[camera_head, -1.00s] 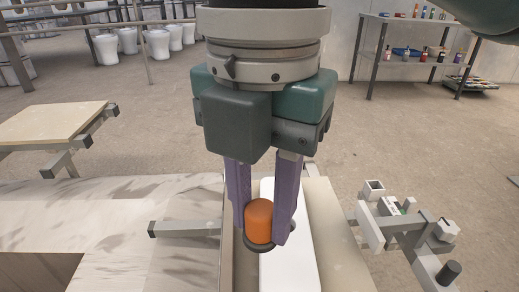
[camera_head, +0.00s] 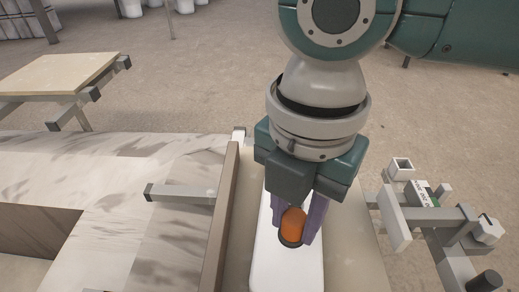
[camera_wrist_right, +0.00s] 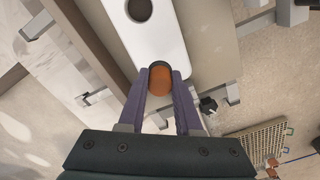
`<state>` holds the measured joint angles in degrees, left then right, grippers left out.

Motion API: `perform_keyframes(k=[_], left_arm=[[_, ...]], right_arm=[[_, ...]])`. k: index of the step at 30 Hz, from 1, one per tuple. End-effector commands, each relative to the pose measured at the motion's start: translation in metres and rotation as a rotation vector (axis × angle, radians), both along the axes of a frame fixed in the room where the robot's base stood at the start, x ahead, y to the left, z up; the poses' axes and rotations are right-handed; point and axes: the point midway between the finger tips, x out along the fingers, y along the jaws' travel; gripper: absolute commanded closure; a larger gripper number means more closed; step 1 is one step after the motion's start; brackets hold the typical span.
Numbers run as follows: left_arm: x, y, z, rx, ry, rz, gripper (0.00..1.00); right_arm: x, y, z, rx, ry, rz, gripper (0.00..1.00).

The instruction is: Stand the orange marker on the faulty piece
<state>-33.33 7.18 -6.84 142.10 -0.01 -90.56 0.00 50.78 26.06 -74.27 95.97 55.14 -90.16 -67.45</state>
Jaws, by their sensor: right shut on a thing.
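The orange marker (camera_head: 293,222) is a rounded orange cap on a dark round base. My right gripper (camera_head: 294,240) is shut on it, with a purple finger on each side. The marker is upright over a long white piece (camera_head: 287,270). I cannot tell whether its base touches the white surface. In the right wrist view the marker (camera_wrist_right: 160,82) is between the fingers near the rounded end of the white piece (camera_wrist_right: 160,38). A dark round opening (camera_wrist_right: 139,9) shows farther along that piece. My left gripper is not in view.
The white piece lies on a beige board (camera_head: 350,265) with a brown upright edge (camera_head: 222,215) on its left. A grey bar (camera_head: 182,192) sticks out left of that edge. A metal frame with blocks (camera_head: 430,215) is at the right. An empty beige platform (camera_head: 58,73) is at upper left.

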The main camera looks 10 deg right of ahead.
Motion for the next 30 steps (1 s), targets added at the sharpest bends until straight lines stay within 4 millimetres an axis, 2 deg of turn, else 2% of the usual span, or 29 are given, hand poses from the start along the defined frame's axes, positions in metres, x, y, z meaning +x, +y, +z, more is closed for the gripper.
perform_keyframes(k=[5,12,24,25,30], left_arm=[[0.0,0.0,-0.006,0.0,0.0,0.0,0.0],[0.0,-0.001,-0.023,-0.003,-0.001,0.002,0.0],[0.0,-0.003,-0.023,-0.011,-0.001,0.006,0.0],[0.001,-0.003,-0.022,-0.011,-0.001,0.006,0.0],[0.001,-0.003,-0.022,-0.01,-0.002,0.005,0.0]], right_arm=[[0.0,0.0,-0.014,0.0,0.0,0.0,1.0],[0.0,0.0,-0.05,-0.001,0.001,-0.001,1.0],[0.0,0.0,-0.054,0.0,0.0,-0.001,1.0],[0.0,0.0,-0.053,-0.001,-0.001,-0.001,0.64],[0.0,0.0,-0.053,0.0,0.0,-0.001,0.45]])
